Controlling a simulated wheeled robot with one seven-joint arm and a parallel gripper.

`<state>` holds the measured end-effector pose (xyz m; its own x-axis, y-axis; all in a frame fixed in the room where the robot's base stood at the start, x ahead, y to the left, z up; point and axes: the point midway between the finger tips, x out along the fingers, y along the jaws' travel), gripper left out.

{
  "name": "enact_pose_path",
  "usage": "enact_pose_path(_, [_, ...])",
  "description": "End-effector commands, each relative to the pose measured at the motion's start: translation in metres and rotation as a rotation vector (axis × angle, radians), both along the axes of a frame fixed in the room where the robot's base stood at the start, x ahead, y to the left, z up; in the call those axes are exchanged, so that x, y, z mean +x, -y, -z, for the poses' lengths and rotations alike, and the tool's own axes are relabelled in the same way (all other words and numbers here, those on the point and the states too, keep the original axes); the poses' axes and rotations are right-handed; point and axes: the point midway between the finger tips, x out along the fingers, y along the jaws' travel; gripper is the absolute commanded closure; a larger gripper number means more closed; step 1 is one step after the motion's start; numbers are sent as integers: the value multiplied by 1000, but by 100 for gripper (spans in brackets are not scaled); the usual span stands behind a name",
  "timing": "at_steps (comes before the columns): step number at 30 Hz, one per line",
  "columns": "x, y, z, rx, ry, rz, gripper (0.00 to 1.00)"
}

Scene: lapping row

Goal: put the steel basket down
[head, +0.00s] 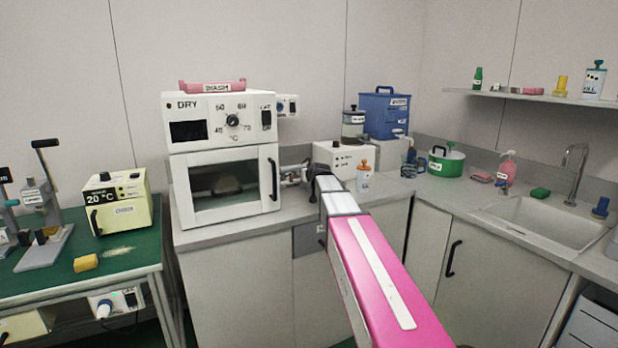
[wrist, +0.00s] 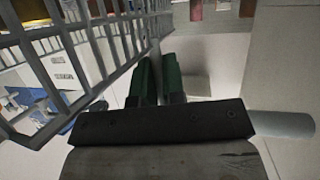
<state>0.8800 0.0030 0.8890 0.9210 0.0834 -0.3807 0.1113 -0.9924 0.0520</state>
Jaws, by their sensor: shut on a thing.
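The steel basket (wrist: 105,83), a grid of grey bars, fills the upper left of the wrist view, close to the camera. My gripper (wrist: 157,68) has two dark green fingers, shut on a thin grey part of the basket between them. The basket's far side runs out of the picture. In the head view my pink and white arm reaches toward the counter beside the dryer, and its end is small and partly hidden. I cannot make out the basket clearly there.
The white dryer (head: 222,221) stands on the counter left of my arm's end, its door shut. A white box (head: 338,158), an orange-topped bottle (head: 365,177), a blue case (head: 385,108) and a green pot (head: 446,162) stand right of it. The sink (head: 545,222) is farther right.

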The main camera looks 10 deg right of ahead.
Motion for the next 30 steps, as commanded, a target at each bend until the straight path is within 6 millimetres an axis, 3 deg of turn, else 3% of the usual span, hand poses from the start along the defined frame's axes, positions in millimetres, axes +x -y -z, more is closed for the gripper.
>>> enact_pose_path(7, [0,0,2,0,1,0,100])
enact_pose_path(9, [0,0,2,0,0,0,70])
enact_pose_path(10, [0,0,2,0,0,0,64])
enact_pose_path(22, [0,0,-1,0,1,0,64])
enact_pose_path(30, [-33,3,-13,0,2,1,64])
